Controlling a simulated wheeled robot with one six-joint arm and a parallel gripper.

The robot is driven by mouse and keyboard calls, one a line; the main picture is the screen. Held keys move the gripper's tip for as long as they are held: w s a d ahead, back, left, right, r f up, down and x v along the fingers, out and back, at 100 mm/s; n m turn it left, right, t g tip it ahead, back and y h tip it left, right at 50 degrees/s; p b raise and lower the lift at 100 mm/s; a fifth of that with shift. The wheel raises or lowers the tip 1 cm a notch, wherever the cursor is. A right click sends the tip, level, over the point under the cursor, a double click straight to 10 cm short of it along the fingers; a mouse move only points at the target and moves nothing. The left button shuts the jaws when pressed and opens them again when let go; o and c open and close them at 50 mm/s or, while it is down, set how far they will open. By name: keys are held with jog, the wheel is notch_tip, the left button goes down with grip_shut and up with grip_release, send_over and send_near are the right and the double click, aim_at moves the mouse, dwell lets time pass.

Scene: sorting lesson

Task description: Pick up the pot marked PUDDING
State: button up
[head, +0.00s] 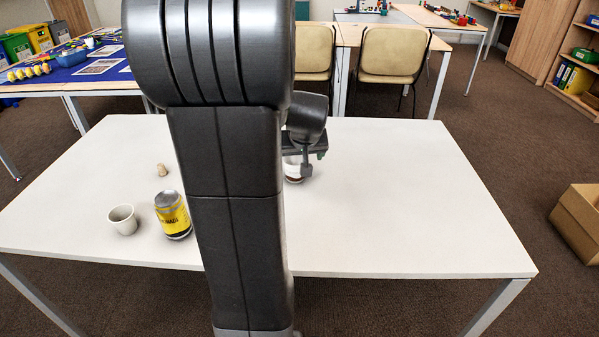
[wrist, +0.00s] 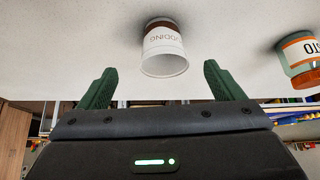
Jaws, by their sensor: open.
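The pot marked PUDDING (wrist: 164,48) is a small pot with a white label and a brown band; its lettering shows in part in the wrist view. It stands on the white table, between the lines of my two fingers. My gripper (wrist: 159,67) is open and empty, with a green finger on each side of the pot. In the head view the pot (head: 292,172) is partly hidden behind my gripper (head: 306,168) and arm.
On the white table (head: 400,220) are a yellow can (head: 172,217), a white cup (head: 123,220) and a small tan piece (head: 162,170). The table's right side is clear.

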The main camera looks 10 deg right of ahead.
aim_at(295, 163)
jog(key=x, duration=0.3)
jog(key=shift+f, duration=0.1)
jog(key=shift+w+r+b+x, duration=0.1)
jog(key=shift+w+b+x, duration=0.1)
jog(key=shift+x, duration=0.7)
jog(key=shift+w+r+b+x, duration=0.1)
jog(key=shift+b+x, duration=0.15)
jog(key=shift+x, duration=0.65)
jog(key=shift+w+r+b+x, duration=0.1)
jog(key=shift+w+b+x, duration=0.1)
jog(key=shift+x, duration=0.7)
jog(key=shift+a, duration=0.2)
jog(key=shift+s, duration=0.1)
jog(key=c, duration=1)
